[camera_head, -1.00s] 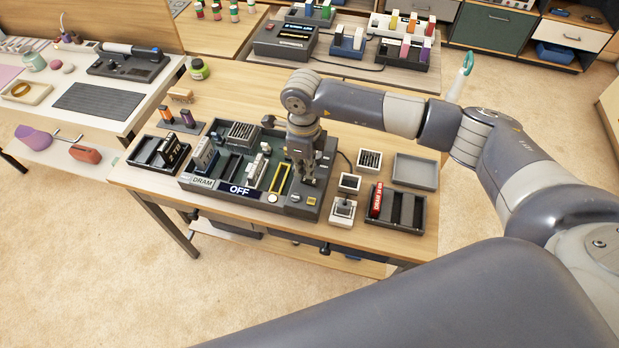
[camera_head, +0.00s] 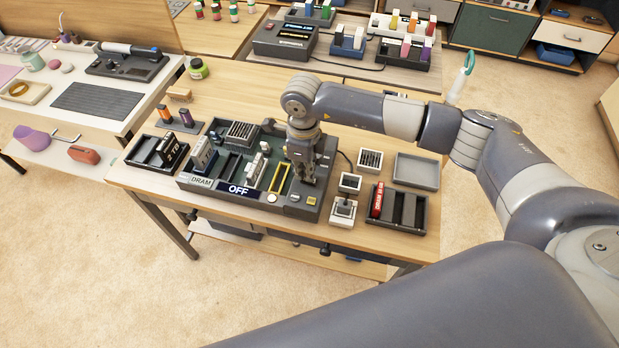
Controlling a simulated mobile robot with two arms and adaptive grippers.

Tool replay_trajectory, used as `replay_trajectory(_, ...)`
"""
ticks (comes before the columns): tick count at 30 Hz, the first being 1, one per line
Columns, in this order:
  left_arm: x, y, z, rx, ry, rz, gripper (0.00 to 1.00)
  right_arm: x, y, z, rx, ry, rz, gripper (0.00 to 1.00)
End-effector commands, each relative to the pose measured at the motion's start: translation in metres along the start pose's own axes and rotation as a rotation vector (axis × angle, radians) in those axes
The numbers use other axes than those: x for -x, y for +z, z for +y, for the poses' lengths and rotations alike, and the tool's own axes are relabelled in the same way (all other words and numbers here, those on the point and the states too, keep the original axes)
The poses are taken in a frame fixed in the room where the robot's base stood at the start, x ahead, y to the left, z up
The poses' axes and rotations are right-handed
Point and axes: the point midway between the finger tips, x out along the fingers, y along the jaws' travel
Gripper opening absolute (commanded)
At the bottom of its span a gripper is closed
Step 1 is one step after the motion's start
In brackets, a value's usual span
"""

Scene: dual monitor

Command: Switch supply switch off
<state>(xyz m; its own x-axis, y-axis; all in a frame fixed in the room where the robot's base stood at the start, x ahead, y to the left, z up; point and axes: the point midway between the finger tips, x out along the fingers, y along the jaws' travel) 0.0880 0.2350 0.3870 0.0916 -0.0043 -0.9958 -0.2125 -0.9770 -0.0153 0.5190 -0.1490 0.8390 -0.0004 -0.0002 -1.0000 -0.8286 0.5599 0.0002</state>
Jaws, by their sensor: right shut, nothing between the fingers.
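A dark board unit (camera_head: 222,177) lies on the wooden table, with slots, a DRAM label and a display (camera_head: 240,190) that reads OFF. My right gripper (camera_head: 309,180) points down over the right part of this unit. It is shut and empty, close to the panel there; I cannot tell whether it touches. The supply switch cannot be made out; the gripper covers part of that panel. My left gripper is not in view.
Right of the unit stand small white-framed switch boxes (camera_head: 343,212), a dark tray with a red module (camera_head: 402,210) and a grey tray (camera_head: 416,171). A black module tray (camera_head: 156,152) is at the left.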

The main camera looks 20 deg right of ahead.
Motion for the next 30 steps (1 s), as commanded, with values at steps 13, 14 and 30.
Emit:
replay_trajectory(13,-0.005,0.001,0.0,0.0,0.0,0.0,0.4,-0.006,0.0,0.0,0.0,0.001,0.001,0.0)
replay_trajectory(14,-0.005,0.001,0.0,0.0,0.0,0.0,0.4,-0.006,0.0,0.0,0.0,0.001,0.001,0.0)
replay_trajectory(30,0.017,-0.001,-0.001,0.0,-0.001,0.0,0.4,0.034,0.0,0.0,0.0,-0.001,0.0,0.0)
